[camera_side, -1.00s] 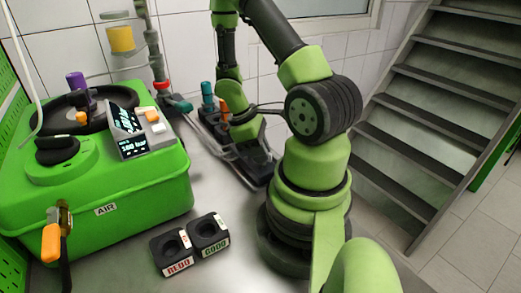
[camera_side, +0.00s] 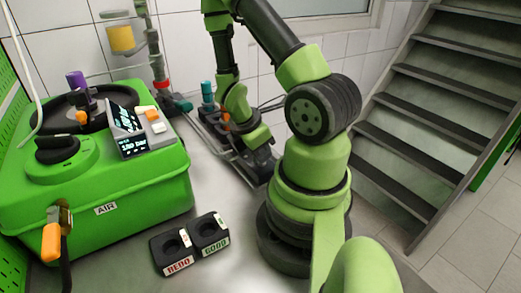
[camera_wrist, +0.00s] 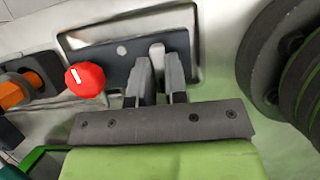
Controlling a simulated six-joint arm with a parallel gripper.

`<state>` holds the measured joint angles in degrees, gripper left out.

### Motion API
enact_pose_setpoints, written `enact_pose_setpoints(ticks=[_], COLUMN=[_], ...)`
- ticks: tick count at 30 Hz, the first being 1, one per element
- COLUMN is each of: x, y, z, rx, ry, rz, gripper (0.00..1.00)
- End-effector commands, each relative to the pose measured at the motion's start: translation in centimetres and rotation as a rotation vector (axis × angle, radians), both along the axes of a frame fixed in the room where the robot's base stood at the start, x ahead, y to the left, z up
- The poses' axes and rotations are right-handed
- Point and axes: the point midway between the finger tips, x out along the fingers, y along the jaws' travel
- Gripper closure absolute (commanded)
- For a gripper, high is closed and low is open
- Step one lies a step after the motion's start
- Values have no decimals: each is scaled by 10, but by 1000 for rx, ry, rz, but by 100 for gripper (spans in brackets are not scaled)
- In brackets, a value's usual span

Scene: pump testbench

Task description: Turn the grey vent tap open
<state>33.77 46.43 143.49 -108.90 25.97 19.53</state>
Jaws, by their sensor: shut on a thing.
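In the wrist view my gripper (camera_wrist: 159,82) is shut on a small grey upright piece, the grey vent tap (camera_wrist: 157,52). The tap's pale top end shows just beyond the fingertips, and the rest is hidden between the fingers. It stands over a dark plate (camera_wrist: 112,58) set in a light metal tray. How far the tap is turned cannot be told. In the side view my gripper is low over the dark fixture behind my arm's base, and the tap is not visible there.
A red knob (camera_wrist: 85,79) with a white mark stands close left of my fingers. An orange-and-dark part (camera_wrist: 14,92) is further left. In the side view are a green pump box (camera_side: 120,190) and two black holders marked REDO (camera_side: 172,250) and GOOD (camera_side: 209,234).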

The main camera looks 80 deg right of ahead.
Motion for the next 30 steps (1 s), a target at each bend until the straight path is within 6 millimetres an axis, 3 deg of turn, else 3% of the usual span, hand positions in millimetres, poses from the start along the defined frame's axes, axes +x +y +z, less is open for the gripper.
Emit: enact_pose_setpoints(ticks=[17,18,20,30], x=[-1,-1,-1,0], y=[-1,-1,-1,0], z=[0,0,0,1], rx=[-5,-5,-4,-3], ry=[3,3,3,1], rz=[25,25,25,25], gripper=[100,77,63,61])
